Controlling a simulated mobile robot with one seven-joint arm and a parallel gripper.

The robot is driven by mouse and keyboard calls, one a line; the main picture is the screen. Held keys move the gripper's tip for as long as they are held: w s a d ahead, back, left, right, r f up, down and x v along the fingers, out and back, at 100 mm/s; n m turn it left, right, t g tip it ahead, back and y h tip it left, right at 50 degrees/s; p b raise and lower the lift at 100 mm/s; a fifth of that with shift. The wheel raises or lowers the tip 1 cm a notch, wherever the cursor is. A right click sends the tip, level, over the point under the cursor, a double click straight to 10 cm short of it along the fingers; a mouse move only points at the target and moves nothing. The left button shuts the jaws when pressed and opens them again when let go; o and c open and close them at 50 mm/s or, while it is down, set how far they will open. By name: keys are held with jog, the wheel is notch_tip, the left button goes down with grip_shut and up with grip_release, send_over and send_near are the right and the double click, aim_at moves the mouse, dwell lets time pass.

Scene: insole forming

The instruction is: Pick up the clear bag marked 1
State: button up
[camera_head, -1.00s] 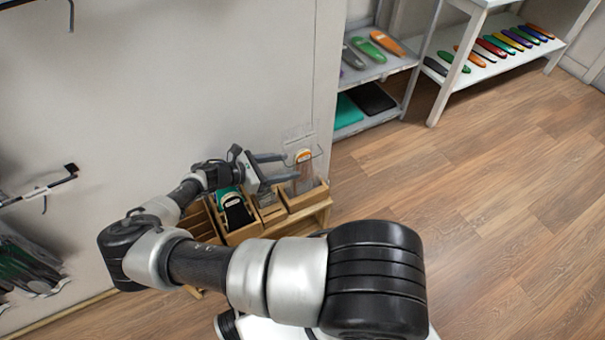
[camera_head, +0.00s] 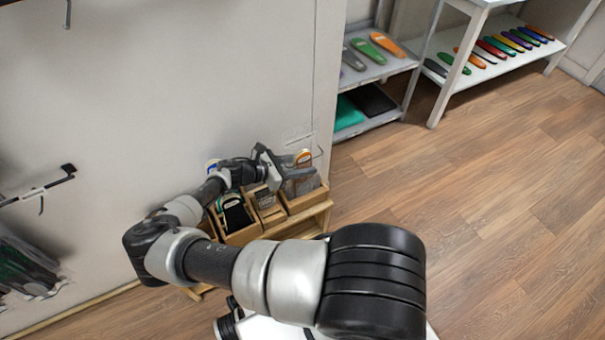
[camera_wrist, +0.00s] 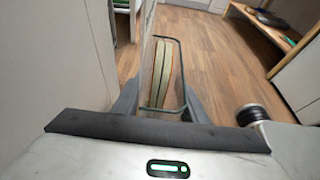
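A clear bag with an orange-topped insole inside (camera_head: 303,158) stands upright in the rightmost wooden box. The mark on it is too small to read. My gripper (camera_head: 297,172) is at this bag, its fingers pointing right and overlapping it. In the wrist view the insole edges in the bag (camera_wrist: 162,70) show between the two spread fingers of my gripper (camera_wrist: 160,103), inside a thin dark loop. Gaps show on both sides, so the gripper looks open. Whether a finger touches the bag, I cannot tell.
The wooden boxes (camera_head: 243,237) hold other insoles, including a black one (camera_head: 236,214) in the left box. The wall is close behind. A shelf (camera_head: 385,68) with insoles stands at the back right. The wooden floor at right is clear.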

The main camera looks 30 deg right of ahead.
aim_at(303, 152)
grip_shut()
notch_tip(303, 152, up, 10)
jog(key=p, duration=0.3)
dwell(0.3)
dwell(0.4)
